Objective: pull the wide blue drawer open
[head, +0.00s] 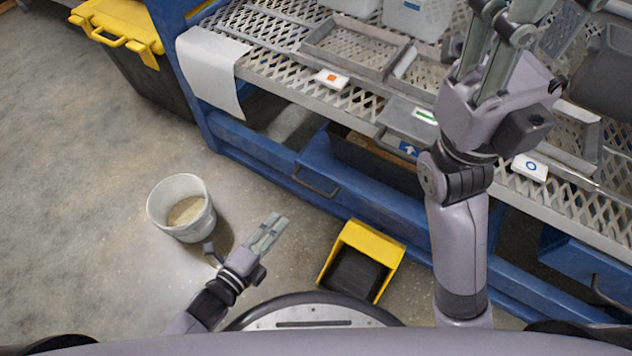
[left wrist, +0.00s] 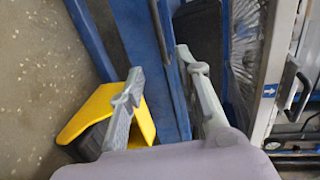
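A blue drawer front (head: 365,203) lies low under the bench, with a dark bar handle (head: 315,184) near its left end. A dark space shows above the front; I cannot tell whether the drawer is slightly out. My left gripper (head: 277,222) is low over the floor, in front of the drawer and apart from the handle. In the left wrist view its two fingers (left wrist: 158,63) are spread and empty, with blue panel and a dark bar (left wrist: 159,30) beyond them. My right gripper (head: 503,22) is over the bench top, its fingers apart with nothing visible between them.
A white bucket (head: 168,222) stands left of my left gripper. A yellow and black scoop-like bin (head: 388,243) stands on the floor right of it, near the drawer. Another blue drawer (head: 570,263) is at far right. The mesh bench (head: 270,65) holds trays.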

